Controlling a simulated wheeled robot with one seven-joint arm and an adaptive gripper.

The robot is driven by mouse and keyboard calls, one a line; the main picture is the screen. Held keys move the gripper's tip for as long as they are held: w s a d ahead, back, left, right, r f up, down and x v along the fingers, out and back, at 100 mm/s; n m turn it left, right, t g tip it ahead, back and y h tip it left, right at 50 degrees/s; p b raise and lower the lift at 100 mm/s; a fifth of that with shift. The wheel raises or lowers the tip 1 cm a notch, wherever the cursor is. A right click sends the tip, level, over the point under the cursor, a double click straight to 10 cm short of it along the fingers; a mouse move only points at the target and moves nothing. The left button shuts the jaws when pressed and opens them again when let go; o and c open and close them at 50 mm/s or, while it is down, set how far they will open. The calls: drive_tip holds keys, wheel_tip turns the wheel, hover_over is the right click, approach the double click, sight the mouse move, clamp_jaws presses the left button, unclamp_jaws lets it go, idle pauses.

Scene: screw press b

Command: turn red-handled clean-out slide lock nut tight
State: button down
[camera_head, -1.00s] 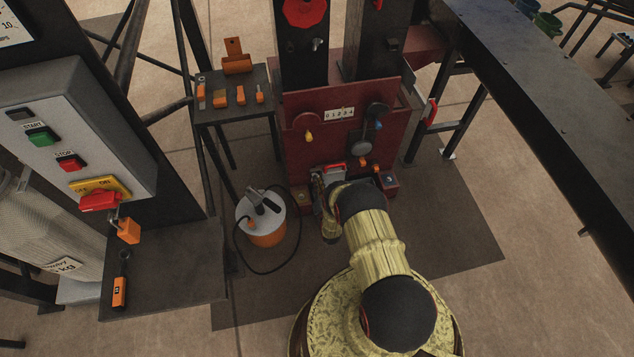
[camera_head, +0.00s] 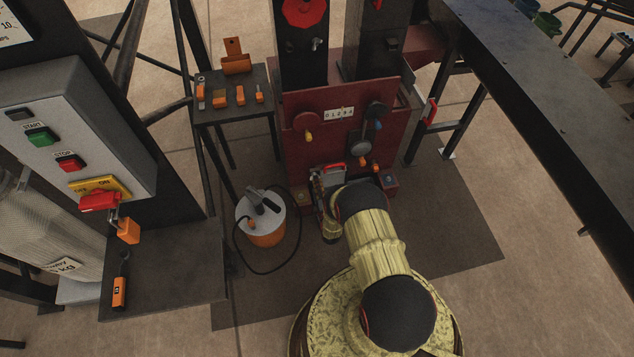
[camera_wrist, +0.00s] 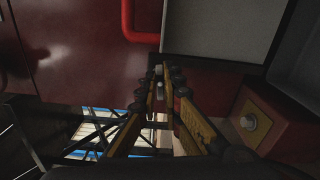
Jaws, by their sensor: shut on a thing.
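The clean-out slide is a grey plate (camera_wrist: 215,28) with a red handle (camera_wrist: 127,18) in the wrist view. In the head view its red handle (camera_head: 334,167) shows low on the dark red press front, just beyond my arm. My gripper (camera_wrist: 160,76) has its two fingers closed in on a small pale lock nut (camera_wrist: 160,86) below the slide's edge. The nut is small and dark around, so its seating cannot be judged. In the head view my arm hides the nut and most of my gripper.
A red block with a bolt on a tan plate (camera_wrist: 254,122) stands close right of my fingers. In the head view, a grey-and-orange canister (camera_head: 264,225) with a black hose stands left of my arm. A small tool table (camera_head: 232,105) is farther back.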

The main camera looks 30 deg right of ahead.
drive_tip(key=m, duration=1.1)
drive_tip(key=shift+s+a+f, duration=0.1)
drive_tip(key=shift+f, duration=0.3)
drive_tip(key=shift+m, duration=0.4)
drive_tip(key=c, duration=2.2)
unclamp_jaws()
drive_tip(key=shift+c, duration=0.2)
drive_tip(key=v, duration=1.2)
drive_tip(key=shift+r, duration=0.1)
